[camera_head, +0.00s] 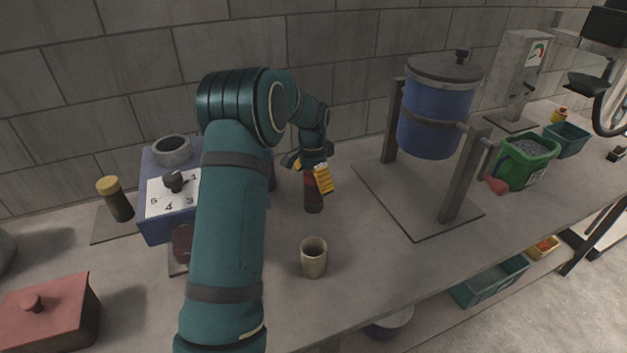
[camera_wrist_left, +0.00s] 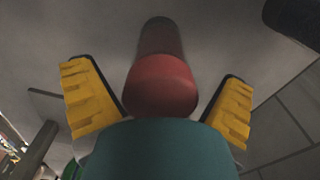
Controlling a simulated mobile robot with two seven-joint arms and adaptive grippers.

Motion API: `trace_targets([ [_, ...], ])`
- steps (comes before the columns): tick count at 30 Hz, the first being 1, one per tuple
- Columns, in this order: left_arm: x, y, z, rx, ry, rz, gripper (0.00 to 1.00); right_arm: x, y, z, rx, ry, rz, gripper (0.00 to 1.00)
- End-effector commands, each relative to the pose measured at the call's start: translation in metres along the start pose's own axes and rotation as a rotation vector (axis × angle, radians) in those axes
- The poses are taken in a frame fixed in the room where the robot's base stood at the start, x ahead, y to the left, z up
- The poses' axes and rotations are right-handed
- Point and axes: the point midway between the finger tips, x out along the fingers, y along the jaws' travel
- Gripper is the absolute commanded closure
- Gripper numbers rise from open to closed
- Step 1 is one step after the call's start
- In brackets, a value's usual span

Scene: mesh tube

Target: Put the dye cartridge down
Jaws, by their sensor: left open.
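The dye cartridge (camera_head: 313,195) is a dark red cylinder standing upright on the grey table, behind the beige cup. My left gripper (camera_head: 314,175), with yellow finger pads, is above it and around its upper part. In the left wrist view the cartridge (camera_wrist_left: 162,85) shows a red near end and a darker far part. It lies between the two spread fingers of the left gripper (camera_wrist_left: 158,105), with a gap visible on each side. The left gripper is open. My right gripper is not in view.
A beige cup (camera_head: 314,258) stands just in front of the cartridge. A blue dial box (camera_head: 155,222) is left, partly hidden by my arm. A blue tank (camera_head: 436,122) on a stand is right. A red lidded box (camera_head: 62,318) sits front left. A green bin (camera_head: 528,162) stands farther right.

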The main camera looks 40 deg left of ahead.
Motion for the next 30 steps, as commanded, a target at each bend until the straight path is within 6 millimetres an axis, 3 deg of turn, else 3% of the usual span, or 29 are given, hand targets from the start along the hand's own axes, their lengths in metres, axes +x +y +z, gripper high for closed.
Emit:
trace_targets([
  [18,-0.107,0.0,-0.001,0.0,0.002,-0.001,0.02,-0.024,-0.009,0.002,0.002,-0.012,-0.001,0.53],
  [23,-0.119,0.0,0.0,0.0,0.002,-0.001,0.02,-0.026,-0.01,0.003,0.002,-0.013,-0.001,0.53],
  [30,-0.121,0.0,0.0,0.0,0.001,0.0,0.02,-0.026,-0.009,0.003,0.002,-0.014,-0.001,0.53],
])
